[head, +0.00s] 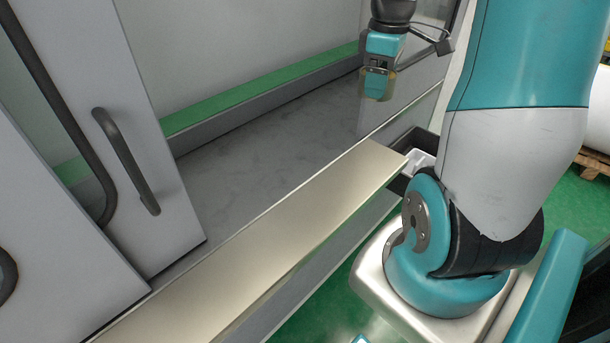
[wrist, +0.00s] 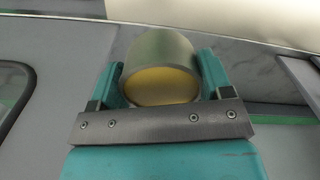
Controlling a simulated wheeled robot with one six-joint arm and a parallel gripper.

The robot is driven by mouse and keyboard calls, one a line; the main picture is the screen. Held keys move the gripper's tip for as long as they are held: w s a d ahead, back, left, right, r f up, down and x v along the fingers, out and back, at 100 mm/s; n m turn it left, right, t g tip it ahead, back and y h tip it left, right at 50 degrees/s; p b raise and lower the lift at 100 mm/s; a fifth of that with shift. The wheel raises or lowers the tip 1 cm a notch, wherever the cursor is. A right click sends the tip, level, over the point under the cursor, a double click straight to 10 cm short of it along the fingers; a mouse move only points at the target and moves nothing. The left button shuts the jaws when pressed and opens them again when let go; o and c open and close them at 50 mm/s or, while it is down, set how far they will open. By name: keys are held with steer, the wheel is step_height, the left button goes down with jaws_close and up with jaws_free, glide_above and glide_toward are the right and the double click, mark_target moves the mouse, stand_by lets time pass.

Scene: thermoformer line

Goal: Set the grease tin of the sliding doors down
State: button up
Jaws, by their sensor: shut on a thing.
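My gripper (wrist: 160,88) has its two teal fingers on either side of the grease tin (wrist: 163,86), a short cylinder with a dull metallic side and a yellow end facing the wrist camera. In the head view my gripper (head: 377,82) hangs at the top, right of centre, pointing down. Only a thin yellowish edge of the tin shows beside it there. The gripper appears to be over the far right end of the grey floor behind the pale sill. I cannot tell how high the tin is above any surface.
A long pale metal sill (head: 290,215) runs across the front of the opening. Grey sliding doors (head: 150,150) with a dark handle (head: 127,160) stand at the left. The grey floor (head: 265,150) behind the sill is bare, with a green strip (head: 260,88) along its back.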

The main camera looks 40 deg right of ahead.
mark_target(364, 169)
step_height(364, 169, down, 20)
steer(key=shift+f+p, duration=0.1)
steer(key=shift+p, duration=0.45)
steer(key=shift+f, duration=0.15)
steer(key=o, duration=1)
steer(key=shift+c, duration=0.2)
steer(key=shift+r, duration=0.2)
